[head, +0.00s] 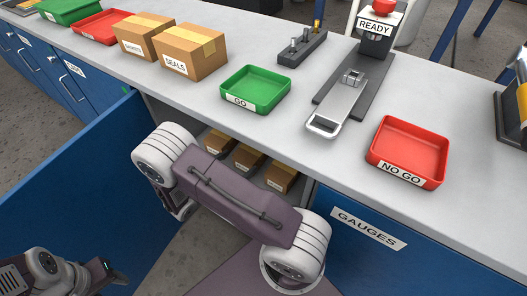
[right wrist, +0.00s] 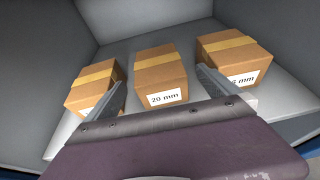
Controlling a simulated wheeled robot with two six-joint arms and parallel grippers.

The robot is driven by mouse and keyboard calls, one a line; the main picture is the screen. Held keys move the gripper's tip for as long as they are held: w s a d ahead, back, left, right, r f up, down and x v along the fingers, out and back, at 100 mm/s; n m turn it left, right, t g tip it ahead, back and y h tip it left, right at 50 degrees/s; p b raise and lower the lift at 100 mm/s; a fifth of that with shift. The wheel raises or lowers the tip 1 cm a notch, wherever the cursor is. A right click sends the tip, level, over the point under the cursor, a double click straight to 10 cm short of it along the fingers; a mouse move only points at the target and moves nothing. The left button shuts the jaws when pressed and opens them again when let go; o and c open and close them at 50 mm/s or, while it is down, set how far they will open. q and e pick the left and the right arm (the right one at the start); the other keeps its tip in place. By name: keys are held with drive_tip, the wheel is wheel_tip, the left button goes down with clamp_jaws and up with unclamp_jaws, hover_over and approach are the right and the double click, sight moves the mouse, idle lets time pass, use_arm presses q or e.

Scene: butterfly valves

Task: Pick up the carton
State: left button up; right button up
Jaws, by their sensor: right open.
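Three small brown cartons stand in a row inside an open cabinet under the counter. In the right wrist view they are the left carton (right wrist: 92,88), the middle carton (right wrist: 160,75) labelled "20 mm", and the right carton (right wrist: 232,60), its label partly covered. In the head view their tops show behind my right arm: left (head: 219,143), middle (head: 248,158), right (head: 280,177). My right gripper (right wrist: 161,77) is open and empty, its fingers pointing in at the row, on either side of the middle carton in the picture. My left gripper (head: 116,275) shows only partly at lower left; its jaws are unclear.
The blue cabinet door (head: 70,190) stands open at left. A "GAUGES" drawer (head: 369,228) is at right. On the counter are a "SEALS" box (head: 190,52), a green GO tray (head: 256,90), a red NO GO tray (head: 407,152) and a gauge stand (head: 350,95). Grey cabinet walls enclose the cartons.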

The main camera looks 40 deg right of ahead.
sight(250, 151)
drive_tip(key=shift+w, duration=0.2)
drive_tip(key=shift+a+r, duration=0.15)
drive_tip(key=shift+r, duration=0.05)
drive_tip(key=shift+d+f, duration=0.2)
drive_tip(key=shift+d, duration=0.15)
drive_tip(key=b+x, duration=0.1)
drive_tip(key=x, duration=0.1)
drive_tip(key=shift+w+d+f+b, duration=0.15)
drive_tip(key=shift+d+b, duration=0.15)
drive_tip(key=shift+w+d, duration=0.1)
drive_tip(key=shift+d, duration=0.2)
drive_tip(key=b+x, duration=0.1)
drive_tip(key=x, duration=0.1)
drive_tip(key=b+x, duration=0.1)
drive_tip(key=x, duration=0.2)
drive_tip(key=shift+r, duration=0.2)
drive_tip(key=shift+d, duration=0.15)
drive_tip(key=shift+r, duration=0.15)
drive_tip(key=c, duration=2)
